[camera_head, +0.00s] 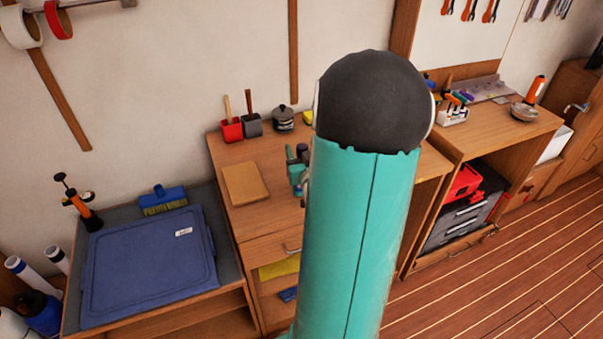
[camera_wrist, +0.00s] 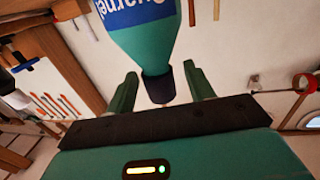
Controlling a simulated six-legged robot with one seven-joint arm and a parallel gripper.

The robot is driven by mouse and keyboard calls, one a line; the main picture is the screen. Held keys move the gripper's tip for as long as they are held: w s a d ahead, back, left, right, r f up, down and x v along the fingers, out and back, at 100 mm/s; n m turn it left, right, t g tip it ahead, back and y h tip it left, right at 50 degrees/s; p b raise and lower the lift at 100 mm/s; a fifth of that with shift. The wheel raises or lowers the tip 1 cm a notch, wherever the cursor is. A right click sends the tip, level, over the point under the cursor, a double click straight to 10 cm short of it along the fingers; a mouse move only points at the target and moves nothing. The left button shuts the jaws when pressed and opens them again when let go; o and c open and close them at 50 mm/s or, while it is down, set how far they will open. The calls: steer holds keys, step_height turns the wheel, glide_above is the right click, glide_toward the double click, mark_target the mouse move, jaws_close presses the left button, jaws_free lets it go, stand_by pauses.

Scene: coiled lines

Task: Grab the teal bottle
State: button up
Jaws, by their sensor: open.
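The teal bottle (camera_wrist: 150,50) shows in the wrist view, with a blue and white label (camera_wrist: 135,10) and a dark cap (camera_wrist: 158,88). Its cap end lies between the two fingers of my gripper (camera_wrist: 160,72). The fingers are open, with a gap on both sides of the cap. The far end of the bottle is cut off by the frame edge. In the head view my teal arm covers the middle of the workbench. Small teal-green parts show at its left edge, and I cannot tell whether they are bottle or gripper.
On the wooden bench (camera_head: 225,155) are a tan board (camera_head: 245,183), red (camera_head: 231,130) and grey (camera_head: 252,124) holders and a dark lidded pot (camera_head: 284,118). A blue bin lid (camera_head: 150,260) and a blue brush (camera_head: 163,200) lie at left. Open floor (camera_head: 500,280) is at right.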

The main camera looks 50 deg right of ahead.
jaws_close()
steer(key=shift+w+r, duration=0.1)
steer(key=shift+r, duration=0.1)
